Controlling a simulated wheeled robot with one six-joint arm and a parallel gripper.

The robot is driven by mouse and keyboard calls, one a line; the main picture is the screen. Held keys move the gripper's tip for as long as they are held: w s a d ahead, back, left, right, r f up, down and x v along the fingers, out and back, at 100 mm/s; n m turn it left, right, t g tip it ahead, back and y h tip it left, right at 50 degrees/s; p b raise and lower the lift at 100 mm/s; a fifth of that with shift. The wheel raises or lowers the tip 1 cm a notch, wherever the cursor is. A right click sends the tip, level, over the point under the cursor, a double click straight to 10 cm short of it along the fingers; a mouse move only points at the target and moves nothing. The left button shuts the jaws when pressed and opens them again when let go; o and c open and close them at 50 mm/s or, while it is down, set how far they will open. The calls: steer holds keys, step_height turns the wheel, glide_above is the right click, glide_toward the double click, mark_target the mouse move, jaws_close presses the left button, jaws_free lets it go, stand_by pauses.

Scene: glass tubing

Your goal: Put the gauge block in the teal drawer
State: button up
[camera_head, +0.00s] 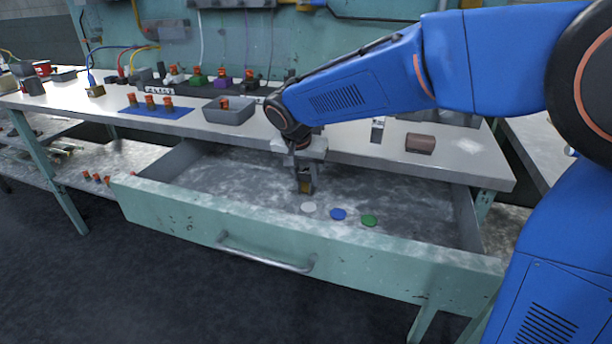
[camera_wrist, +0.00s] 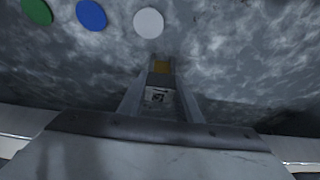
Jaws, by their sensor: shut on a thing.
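The teal drawer (camera_head: 180,212) is pulled out under the workbench, with its grey inside showing. My gripper (camera_head: 304,188) reaches down into the drawer opening. It is shut on a small block with a dark and a yellowish part, which I take as the gauge block (camera_head: 305,186). In the wrist view the block (camera_wrist: 159,96) sits between the two fingers (camera_wrist: 160,85), with a pale marked face and a yellow end. Whether it touches the drawer floor I cannot tell.
A white disc (camera_head: 308,207), a blue disc (camera_head: 338,214) and a green disc (camera_head: 369,221) lie in the drawer near its front wall. On the bench stand a grey tray (camera_head: 229,115), a blue mat (camera_head: 150,112) and a brown block (camera_head: 420,143). The drawer's left part is clear.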

steer(key=shift+f, duration=0.15)
steer(key=o, duration=1.1)
steer(key=shift+v, duration=6.15)
steer(key=shift+w+d, duration=0.1)
steer(key=shift+w, duration=0.05)
